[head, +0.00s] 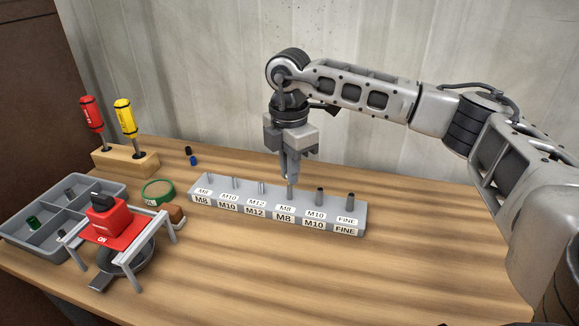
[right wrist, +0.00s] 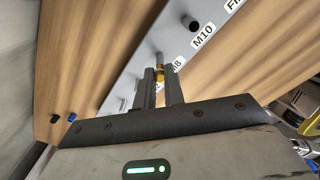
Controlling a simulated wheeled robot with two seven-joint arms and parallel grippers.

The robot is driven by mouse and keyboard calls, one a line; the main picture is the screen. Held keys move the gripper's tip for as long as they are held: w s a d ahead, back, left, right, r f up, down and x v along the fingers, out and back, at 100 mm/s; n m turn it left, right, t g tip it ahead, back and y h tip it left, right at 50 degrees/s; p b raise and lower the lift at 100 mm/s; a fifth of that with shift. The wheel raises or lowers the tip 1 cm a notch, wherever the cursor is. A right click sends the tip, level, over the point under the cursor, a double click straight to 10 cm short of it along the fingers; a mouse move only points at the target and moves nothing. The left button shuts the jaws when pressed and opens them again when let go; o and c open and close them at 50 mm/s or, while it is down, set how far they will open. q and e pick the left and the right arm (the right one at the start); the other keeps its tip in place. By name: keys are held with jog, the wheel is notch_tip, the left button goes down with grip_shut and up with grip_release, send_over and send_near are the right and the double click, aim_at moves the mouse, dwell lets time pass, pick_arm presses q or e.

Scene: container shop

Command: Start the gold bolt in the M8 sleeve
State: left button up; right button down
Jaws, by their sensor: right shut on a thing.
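A grey rack (head: 275,215) carries a row of upright sleeves above labels M8, M10, M12, M8, M10 and FINE. My right gripper (head: 290,178) points straight down over the fourth position, labelled M8, with its fingertips just above that M8 sleeve (head: 290,192). In the right wrist view, the gripper (right wrist: 160,76) is shut on a small gold bolt (right wrist: 159,68), and the grey M8 sleeve (right wrist: 158,57) shows right at its end. I cannot tell whether the bolt's tip is inside the sleeve or only above it. In the head view the fingers hide the bolt. My left gripper is out of view.
Neighbouring sleeves, M12 (head: 261,187) and M10 (head: 319,196), stand close on both sides. The table's right front is clear.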

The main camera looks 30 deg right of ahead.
pick_arm(q)
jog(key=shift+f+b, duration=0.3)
jog(key=shift+b, duration=0.2)
pick_arm(e)
jog(key=shift+f, duration=0.75)
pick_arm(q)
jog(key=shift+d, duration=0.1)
pick_arm(e)
jog(key=shift+m, duration=0.7)
jog(key=m, duration=0.6)
jog(key=shift+a+f+m, duration=0.1)
jog(key=shift+a+m, duration=0.1)
jog(key=shift+m, duration=0.8)
jog(key=shift+d+m, duration=0.2)
jog(key=shift+m, duration=0.1)
jog(key=c, duration=1.4)
grip_release()
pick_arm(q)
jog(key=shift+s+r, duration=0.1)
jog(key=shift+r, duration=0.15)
pick_arm(e)
jog(key=shift+c, duration=1.2)
